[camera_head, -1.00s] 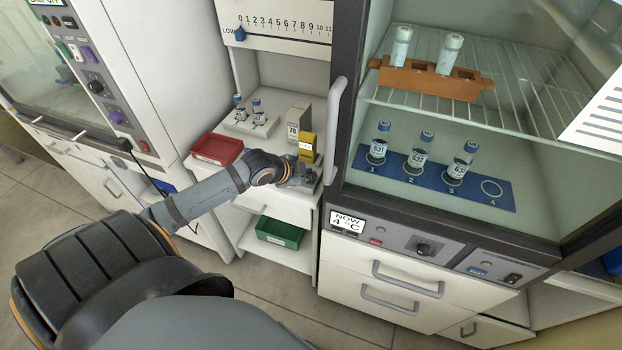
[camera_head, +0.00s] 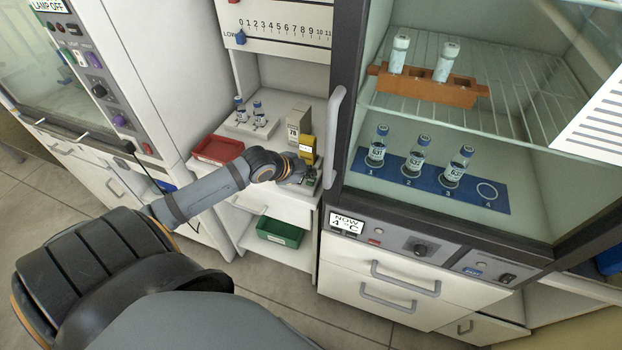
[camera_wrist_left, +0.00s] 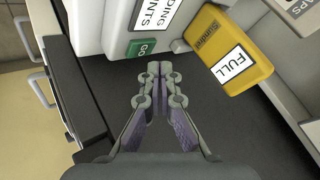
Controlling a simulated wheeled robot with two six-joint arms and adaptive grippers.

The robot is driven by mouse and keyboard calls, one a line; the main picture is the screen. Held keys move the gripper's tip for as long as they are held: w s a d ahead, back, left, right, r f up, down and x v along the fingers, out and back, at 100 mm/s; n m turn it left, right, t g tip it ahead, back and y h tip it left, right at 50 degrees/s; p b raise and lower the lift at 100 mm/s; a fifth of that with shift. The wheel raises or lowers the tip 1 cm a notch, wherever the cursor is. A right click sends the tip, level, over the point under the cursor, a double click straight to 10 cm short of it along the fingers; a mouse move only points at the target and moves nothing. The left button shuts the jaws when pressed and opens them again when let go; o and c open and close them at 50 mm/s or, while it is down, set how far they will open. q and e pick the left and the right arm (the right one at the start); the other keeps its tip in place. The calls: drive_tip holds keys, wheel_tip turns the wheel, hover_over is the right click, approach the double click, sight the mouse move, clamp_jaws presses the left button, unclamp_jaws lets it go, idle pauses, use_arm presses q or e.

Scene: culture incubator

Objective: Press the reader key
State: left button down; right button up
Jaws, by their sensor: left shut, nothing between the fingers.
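The reader shows in the left wrist view as a white housing (camera_wrist_left: 100,25) with a partly cut-off text label. A green key marked GO (camera_wrist_left: 143,47) is on its near face. My left gripper (camera_wrist_left: 153,68) is shut and empty, with its fingertips just below the green key in that view. I cannot tell whether the tips touch it. In the head view my left gripper (camera_head: 300,176) is over the right end of the counter, beside the yellow box, and hides much of the reader. My right gripper is in neither view.
A yellow box labelled FULL (camera_wrist_left: 229,50) stands close to the right of the fingertips in the wrist view. A red tray (camera_head: 217,150) lies left of my gripper. The glass-fronted cabinet's pale handle (camera_head: 335,135) rises close on the right. A green bin (camera_head: 281,232) sits below.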

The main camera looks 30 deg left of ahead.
sight(309, 182)
use_arm(q)
wheel_tip(309, 182, up, 5)
drive_tip(key=p, duration=0.3)
drive_tip(key=shift+f+p, duration=0.2)
drive_tip(key=shift+p, duration=0.2)
drive_tip(key=shift+f, duration=0.1)
